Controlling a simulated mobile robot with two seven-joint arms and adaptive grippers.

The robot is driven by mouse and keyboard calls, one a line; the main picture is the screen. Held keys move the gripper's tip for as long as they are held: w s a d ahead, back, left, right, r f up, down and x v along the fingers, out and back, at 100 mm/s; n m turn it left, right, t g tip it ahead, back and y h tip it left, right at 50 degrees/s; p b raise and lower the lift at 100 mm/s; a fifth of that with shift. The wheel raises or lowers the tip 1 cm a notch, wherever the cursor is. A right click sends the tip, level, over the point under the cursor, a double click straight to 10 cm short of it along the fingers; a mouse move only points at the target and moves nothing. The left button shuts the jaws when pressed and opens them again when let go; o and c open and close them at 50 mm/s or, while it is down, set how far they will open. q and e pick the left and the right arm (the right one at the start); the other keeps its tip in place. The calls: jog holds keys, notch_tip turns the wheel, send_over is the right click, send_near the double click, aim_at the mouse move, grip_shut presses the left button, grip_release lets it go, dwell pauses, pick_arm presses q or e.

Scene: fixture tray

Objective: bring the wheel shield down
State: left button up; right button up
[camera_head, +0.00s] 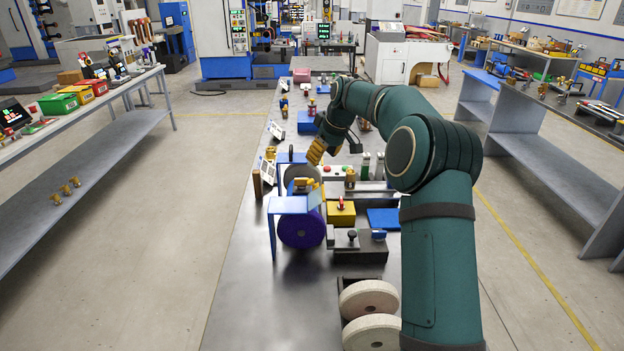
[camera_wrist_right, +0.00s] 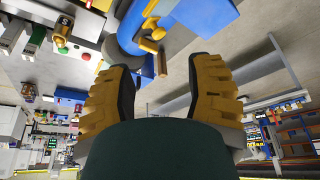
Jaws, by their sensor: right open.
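A bench grinder stands on the long grey bench in the head view, with a grey wheel (camera_head: 302,173) at the back and a purple wheel (camera_head: 301,231) in front. Blue guard parts (camera_head: 288,205) stand around and above the wheels. I cannot tell for sure which part is the wheel shield or how it is tilted. My right gripper (camera_head: 318,152), with yellow fingers, is just behind and above the grey wheel. It is open and empty in the wrist view (camera_wrist_right: 160,92), where a curved blue part (camera_wrist_right: 128,32) shows beyond the fingers. My left gripper is not in view.
A yellow block with a red knob (camera_head: 341,213) and a dark fixture (camera_head: 359,246) are right of the grinder. Two pale discs (camera_head: 369,299) lie nearer. My right arm spans the bench's right side. The bench's front left is clear.

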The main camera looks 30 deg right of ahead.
aim_at(312, 180)
jog(key=x, duration=1.1)
jog(key=shift+w+f, duration=0.1)
jog(key=shift+f, duration=0.05)
grip_shut()
